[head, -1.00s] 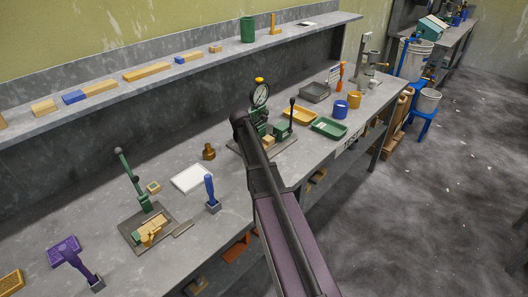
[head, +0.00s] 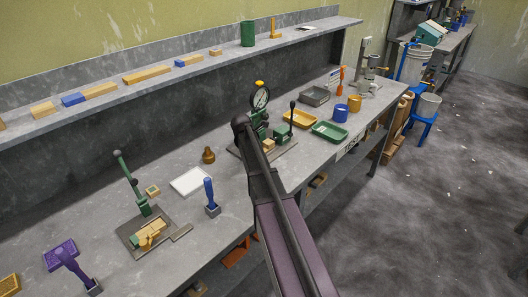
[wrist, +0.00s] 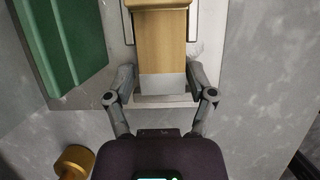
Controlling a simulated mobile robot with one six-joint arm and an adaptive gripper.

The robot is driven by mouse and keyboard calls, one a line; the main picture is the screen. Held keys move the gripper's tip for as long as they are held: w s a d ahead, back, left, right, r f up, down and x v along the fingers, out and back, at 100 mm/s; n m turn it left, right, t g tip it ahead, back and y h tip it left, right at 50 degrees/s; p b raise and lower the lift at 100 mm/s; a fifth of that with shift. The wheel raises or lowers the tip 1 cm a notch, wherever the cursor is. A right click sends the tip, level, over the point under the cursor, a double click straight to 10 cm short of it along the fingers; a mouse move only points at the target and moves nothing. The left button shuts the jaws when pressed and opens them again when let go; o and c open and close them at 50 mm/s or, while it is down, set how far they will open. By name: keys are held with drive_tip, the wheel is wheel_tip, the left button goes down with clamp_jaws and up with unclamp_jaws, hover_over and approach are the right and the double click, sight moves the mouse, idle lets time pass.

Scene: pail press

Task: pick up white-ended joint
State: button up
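In the wrist view a pale wooden joint (wrist: 162,50) has a whitish end (wrist: 163,87) facing my gripper. It runs up the picture over a light plate. My gripper (wrist: 162,76) has its two grey fingers apart, one on each side of the white end. The gaps look very narrow, and I cannot tell whether the fingers touch it. In the head view my arm hides the gripper; a small wooden piece (head: 268,144) shows just beside it near the dial-gauge press (head: 260,98).
A green block (wrist: 62,40) stands left of the joint in the wrist view, with a brass knob (wrist: 74,160) at lower left.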

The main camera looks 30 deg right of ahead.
drive_tip(key=c, duration=0.5)
drive_tip(key=shift+r, duration=0.1)
drive_tip(key=shift+c, duration=0.2)
wheel_tip(320, 180, up, 3)
drive_tip(key=p, duration=0.3)
drive_tip(key=shift+r, duration=0.15)
drive_tip(key=shift+s+a+r+p, duration=0.15)
drive_tip(key=shift+s+r+p, duration=0.15)
drive_tip(key=shift+p, duration=0.2)
drive_tip(key=s+a, duration=0.2)
drive_tip(key=s, duration=0.2)
drive_tip(key=s+a, duration=0.2)
drive_tip(key=s, duration=0.3)
drive_tip(key=s+a+r+p, duration=0.1)
drive_tip(key=s+a, duration=0.1)
drive_tip(key=s, duration=0.3)
drive_tip(key=shift+a, duration=0.25)
drive_tip(key=shift+r, duration=0.1)
drive_tip(key=shift+r+p, duration=2.35)
drive_tip(key=shift+p, duration=0.15)
